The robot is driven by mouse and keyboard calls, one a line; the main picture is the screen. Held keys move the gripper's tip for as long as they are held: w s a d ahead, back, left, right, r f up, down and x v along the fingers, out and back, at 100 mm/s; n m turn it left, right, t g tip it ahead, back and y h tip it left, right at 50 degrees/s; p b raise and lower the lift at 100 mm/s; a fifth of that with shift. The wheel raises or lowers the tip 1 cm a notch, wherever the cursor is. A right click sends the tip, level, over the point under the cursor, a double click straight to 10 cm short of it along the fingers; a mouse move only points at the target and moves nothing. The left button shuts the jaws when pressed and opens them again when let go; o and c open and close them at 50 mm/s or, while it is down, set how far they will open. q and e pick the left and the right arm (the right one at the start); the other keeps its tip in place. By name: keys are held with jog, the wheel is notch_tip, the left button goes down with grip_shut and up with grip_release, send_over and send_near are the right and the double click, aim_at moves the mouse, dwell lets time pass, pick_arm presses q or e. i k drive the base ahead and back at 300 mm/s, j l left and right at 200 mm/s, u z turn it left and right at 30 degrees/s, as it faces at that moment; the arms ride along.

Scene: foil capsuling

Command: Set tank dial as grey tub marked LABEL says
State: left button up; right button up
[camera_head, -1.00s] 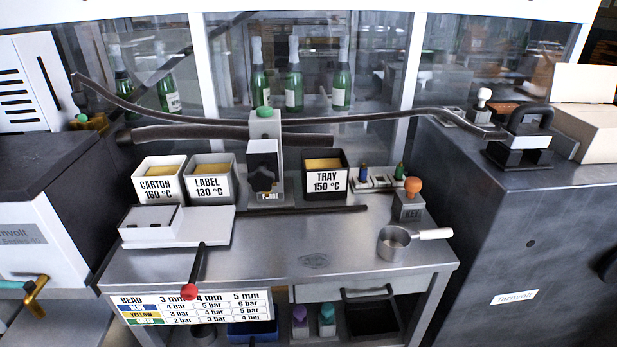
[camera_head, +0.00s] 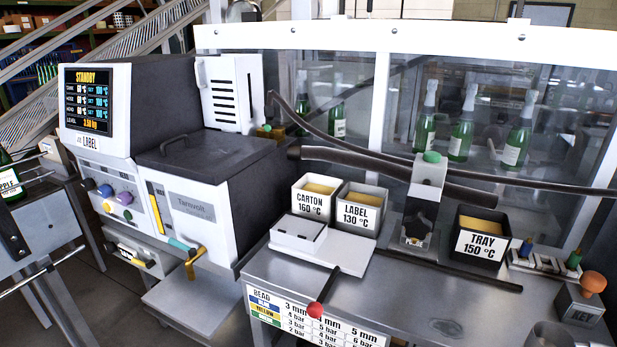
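The grey tub marked LABEL (camera_head: 358,212) stands on the steel bench, holds yellow material, and its card reads 130 °C. The melter (camera_head: 195,200), a white and dark machine marked Tamvolt, stands left of the bench. Its display (camera_head: 88,98) reads STANDBY above rows of temperatures with SET values, too small to read surely. A plate under it reads LABEL (camera_head: 88,142). The front panel has several coloured knobs, among them a blue one (camera_head: 88,184) and a purple one (camera_head: 124,198); I cannot tell which is the tank dial. Neither gripper is in view.
A white tub marked CARTON 160 °C (camera_head: 311,200) and a dark tub marked TRAY 150 °C (camera_head: 482,238) share the bench. A red-knobbed lever (camera_head: 315,310) juts out at the bench front. A brass tap (camera_head: 194,262) sticks out from the melter. Dark hoses cross above the bench.

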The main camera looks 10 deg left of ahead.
aim_at(89, 184)
jog(key=u, duration=1.7)
jog(key=i+j, duration=0.4)
jog(key=i+j+u, duration=0.1)
jog(key=i+j, duration=0.25)
jog(key=i, duration=0.3)
